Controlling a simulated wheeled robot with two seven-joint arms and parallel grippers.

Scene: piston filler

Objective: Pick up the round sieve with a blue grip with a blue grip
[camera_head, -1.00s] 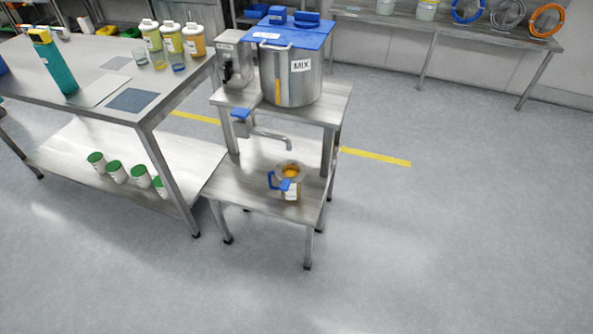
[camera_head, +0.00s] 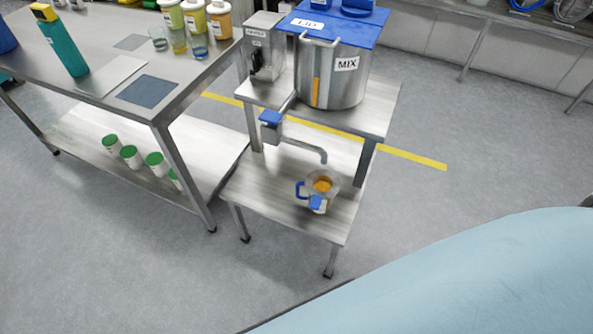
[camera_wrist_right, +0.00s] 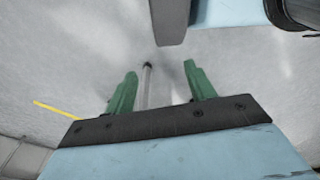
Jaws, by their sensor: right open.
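The round sieve (camera_head: 322,182) with a blue grip (camera_head: 301,190) sits at the top of a small container on the low shelf of the steel stand, under the spout, in the head view. Something orange shows in its bowl. The blue grip points left. A second small blue part shows at its front. My right gripper (camera_wrist_right: 161,72) shows in the right wrist view with its two green fingers apart and nothing between them. The sieve does not show in that view. My left gripper is in neither view.
The spout (camera_head: 305,148) hangs just above the sieve, below the MIX tank (camera_head: 338,90). The steel table (camera_head: 190,100) with bottles stands at the left, with green-lidded jars (camera_head: 131,157) on its lower shelf.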

